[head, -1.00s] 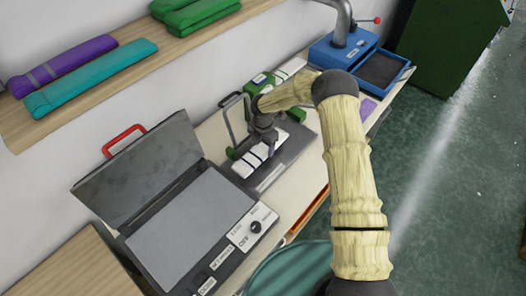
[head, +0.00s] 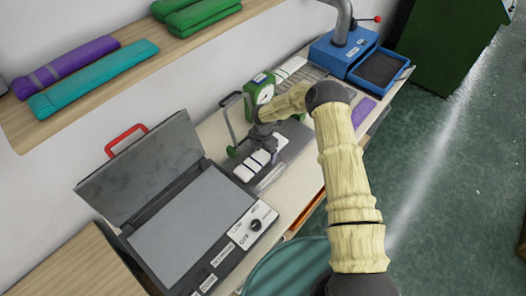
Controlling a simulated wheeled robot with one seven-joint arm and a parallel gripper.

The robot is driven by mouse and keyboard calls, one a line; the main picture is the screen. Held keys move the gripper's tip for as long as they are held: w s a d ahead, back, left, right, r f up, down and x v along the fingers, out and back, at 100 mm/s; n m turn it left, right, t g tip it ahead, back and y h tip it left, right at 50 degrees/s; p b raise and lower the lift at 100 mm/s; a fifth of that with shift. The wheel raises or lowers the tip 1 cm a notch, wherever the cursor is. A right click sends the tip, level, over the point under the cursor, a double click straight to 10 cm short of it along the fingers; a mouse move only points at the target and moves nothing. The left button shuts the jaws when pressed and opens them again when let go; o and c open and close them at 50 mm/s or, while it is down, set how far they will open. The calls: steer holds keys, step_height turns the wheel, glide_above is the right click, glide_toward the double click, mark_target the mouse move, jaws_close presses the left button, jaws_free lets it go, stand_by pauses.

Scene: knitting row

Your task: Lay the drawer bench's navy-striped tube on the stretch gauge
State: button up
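A white tube with dark navy stripes (head: 254,164) is at the grey base plate (head: 296,146) of the green stretch gauge (head: 251,90), whose round dial faces up. My gripper (head: 264,148) is directly above the tube, at its far part. The fingers are small and mostly hidden by my wrist, so I cannot tell whether they grip the tube. I also cannot tell whether the tube rests fully on the plate. A thin grey lever frame (head: 228,120) stands beside the tube on its left.
An open grey case (head: 185,225) with a red handle and knob panel is at the near left. A blue machine with a tray (head: 382,70) stands at the far right. A shelf (head: 100,105) holds purple, teal and green rolls. A purple piece (head: 363,112) lies on the bench.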

mark_target(264, 154)
steer(key=shift+r, duration=0.1)
step_height(264, 154, up, 12)
steer(key=b, duration=0.3)
stand_by(0.5)
stand_by(0.5)
steer(key=shift+r, duration=0.1)
steer(key=s+d+r+m+t, duration=0.1)
steer(key=s+d+r+m, duration=0.4)
steer(key=s+m, duration=0.3)
steer(key=s+d+r+m, duration=0.5)
steer(key=s+d+m, duration=0.2)
steer(key=s+m, duration=0.2)
steer(key=s+d+r+m+t, duration=0.1)
steer(key=s+d+r+m, duration=0.5)
steer(key=s+m, duration=0.3)
steer(key=shift+d+m+t, duration=0.3)
steer(key=shift+d+m, duration=0.05)
steer(key=shift+m, duration=0.85)
